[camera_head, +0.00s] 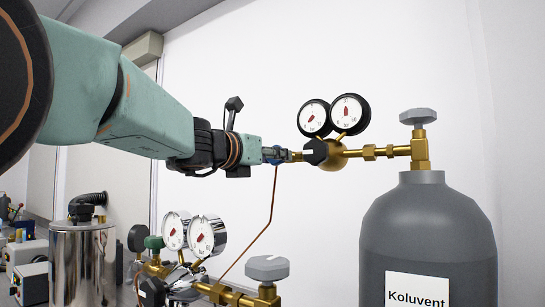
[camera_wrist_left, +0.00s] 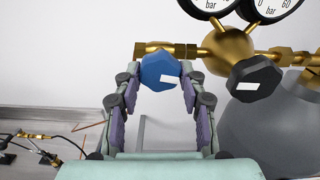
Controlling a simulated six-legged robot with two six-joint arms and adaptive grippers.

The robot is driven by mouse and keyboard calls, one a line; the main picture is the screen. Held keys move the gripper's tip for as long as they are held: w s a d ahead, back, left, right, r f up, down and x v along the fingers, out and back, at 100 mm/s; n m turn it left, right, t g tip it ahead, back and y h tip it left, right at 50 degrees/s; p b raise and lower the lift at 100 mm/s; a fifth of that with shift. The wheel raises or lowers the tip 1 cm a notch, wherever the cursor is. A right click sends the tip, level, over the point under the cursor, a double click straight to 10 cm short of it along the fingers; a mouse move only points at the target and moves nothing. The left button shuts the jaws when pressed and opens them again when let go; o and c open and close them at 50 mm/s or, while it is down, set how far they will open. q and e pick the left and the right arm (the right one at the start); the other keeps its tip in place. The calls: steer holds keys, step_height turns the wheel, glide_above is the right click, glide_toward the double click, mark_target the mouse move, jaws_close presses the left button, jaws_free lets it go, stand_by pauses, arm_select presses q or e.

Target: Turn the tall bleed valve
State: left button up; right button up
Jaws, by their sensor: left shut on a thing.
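The tall grey cylinder (camera_head: 428,235), labelled Koluvent, carries a brass regulator (camera_head: 340,155) with two black-rimmed gauges. A blue faceted knob with a white mark (camera_wrist_left: 160,70) sits on the left end of the regulator's brass line; in the head view only a little blue shows, mostly hidden by my gripper. My left gripper (camera_wrist_left: 161,76) is shut on the blue knob, one finger on each side. It also shows in the head view (camera_head: 279,155), reaching in from the left. My right gripper is in neither view.
A black knob (camera_head: 316,152) sits close to the right of my gripper; it also shows in the wrist view (camera_wrist_left: 254,77). A thin copper tube (camera_head: 265,215) hangs below. A lower regulator with silver gauges (camera_head: 190,233) and a grey valve handle (camera_head: 267,267) stands in front.

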arm_select(q)
steer(key=shift+r, duration=0.15)
steer(key=o, duration=1.2)
steer(key=shift+c, duration=0.2)
steer(key=v, duration=0.7)
steer(key=shift+s, duration=0.2)
steer(key=shift+a, duration=0.15)
